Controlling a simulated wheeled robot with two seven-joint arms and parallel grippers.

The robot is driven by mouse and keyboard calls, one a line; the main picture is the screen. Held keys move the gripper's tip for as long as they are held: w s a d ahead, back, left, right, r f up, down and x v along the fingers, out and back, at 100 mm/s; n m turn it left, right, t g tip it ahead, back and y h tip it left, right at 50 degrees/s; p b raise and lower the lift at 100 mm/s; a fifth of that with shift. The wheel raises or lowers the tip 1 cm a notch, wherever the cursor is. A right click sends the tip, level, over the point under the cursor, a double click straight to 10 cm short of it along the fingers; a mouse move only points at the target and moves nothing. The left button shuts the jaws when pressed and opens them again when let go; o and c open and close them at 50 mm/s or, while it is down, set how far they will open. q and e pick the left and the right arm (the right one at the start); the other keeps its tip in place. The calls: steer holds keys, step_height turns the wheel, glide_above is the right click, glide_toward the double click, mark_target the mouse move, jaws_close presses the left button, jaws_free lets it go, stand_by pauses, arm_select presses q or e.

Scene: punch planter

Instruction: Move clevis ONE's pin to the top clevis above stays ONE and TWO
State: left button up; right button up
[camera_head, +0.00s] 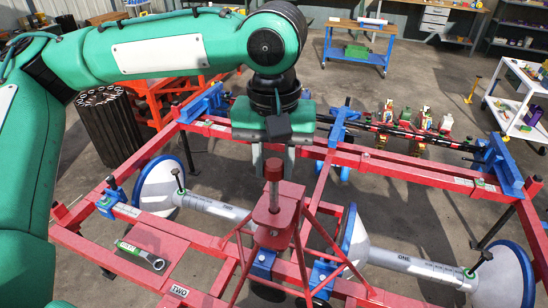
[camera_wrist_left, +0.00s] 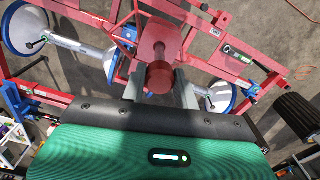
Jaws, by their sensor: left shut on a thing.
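My left gripper (camera_head: 274,172) points down at the middle of the red frame, its two grey fingers shut on the red-brown pin (camera_head: 273,170). The pin stands upright above the red top clevis (camera_head: 277,217), where several slanting red stays (camera_head: 312,242) meet. Its lower end is at the top of the clevis; how deep it sits cannot be told. In the left wrist view the round pin head (camera_wrist_left: 160,77) lies between the fingers, with the red clevis (camera_wrist_left: 160,38) behind it. The right gripper is out of view. Clevis ONE cannot be made out.
A green-handled wrench (camera_head: 141,255) lies on the red frame's left beam (camera_head: 110,247). Blue brackets (camera_head: 203,102) and a far rail surround the work.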

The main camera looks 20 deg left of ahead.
mark_target(274, 190)
arm_select(q)
steer(key=shift+f, duration=0.7)
steer(key=shift+f+b, duration=0.45)
steer(key=shift+f, duration=0.55)
steer(key=shift+f+b, duration=0.4)
steer(key=shift+f, duration=0.95)
steer(key=shift+f+b, duration=0.35)
steer(key=shift+f, duration=0.85)
steer(key=o, duration=1.2)
steer(key=shift+c, duration=0.2)
step_height(274, 190, up, 14)
steer(key=shift+f+b, duration=0.15)
steer(key=shift+b, duration=0.75)
steer(key=shift+s, duration=0.1)
